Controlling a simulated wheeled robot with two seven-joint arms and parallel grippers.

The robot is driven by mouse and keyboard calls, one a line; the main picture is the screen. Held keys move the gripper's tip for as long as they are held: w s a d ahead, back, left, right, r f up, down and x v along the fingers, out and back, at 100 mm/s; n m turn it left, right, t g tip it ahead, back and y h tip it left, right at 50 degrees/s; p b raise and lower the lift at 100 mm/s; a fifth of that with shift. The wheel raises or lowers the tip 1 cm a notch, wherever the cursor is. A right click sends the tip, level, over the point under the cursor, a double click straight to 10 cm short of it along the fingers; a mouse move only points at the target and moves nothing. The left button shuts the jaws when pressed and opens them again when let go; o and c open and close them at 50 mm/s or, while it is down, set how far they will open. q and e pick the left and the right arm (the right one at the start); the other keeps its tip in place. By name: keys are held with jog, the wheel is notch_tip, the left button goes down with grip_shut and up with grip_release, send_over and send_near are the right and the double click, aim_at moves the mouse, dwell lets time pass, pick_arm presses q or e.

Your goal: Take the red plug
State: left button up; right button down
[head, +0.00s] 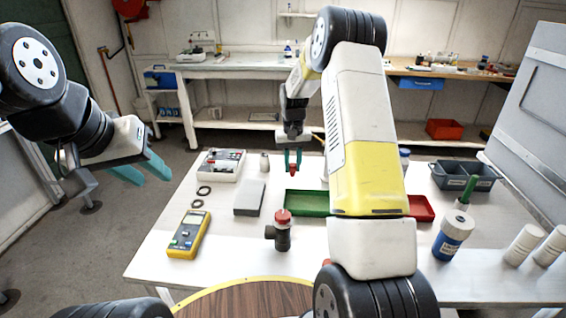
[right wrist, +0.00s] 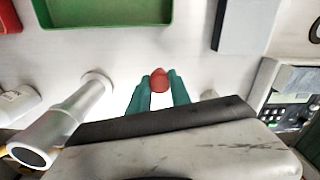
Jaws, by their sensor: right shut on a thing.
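The red plug (head: 293,170) is between the teal fingertips of my right gripper (head: 293,158), above the far part of the table. In the right wrist view the plug (right wrist: 159,80) shows as a small rounded red piece, with the two fingers (right wrist: 159,90) closed on its sides. The rest of the plug is hidden by the fingers. My left gripper (head: 142,172) is open and empty, its teal fingers apart, left of the table. A dark pipe fitting with a red top (head: 283,236) stands upright near the table's front.
The table holds a green tray (head: 308,203), red tray (head: 421,208), grey box (head: 249,198), yellow multimeter (head: 188,234), white instrument (head: 220,166) and black rings (head: 200,197). A blue-labelled bottle (head: 453,236), grey bin (head: 464,176) and white cylinders (head: 523,244) stand right. A silver tube (right wrist: 62,124) is near my right gripper.

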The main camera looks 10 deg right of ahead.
jog(key=s+a, duration=0.1)
jog(key=s, duration=0.4)
jog(key=s+a+r, duration=0.1)
jog(key=s+a, duration=0.1)
jog(key=s, duration=0.3)
jog(key=s+a+r, duration=0.1)
jog(key=s, duration=0.4)
jog(key=shift+s+a, duration=0.15)
jog(key=shift+s, duration=0.05)
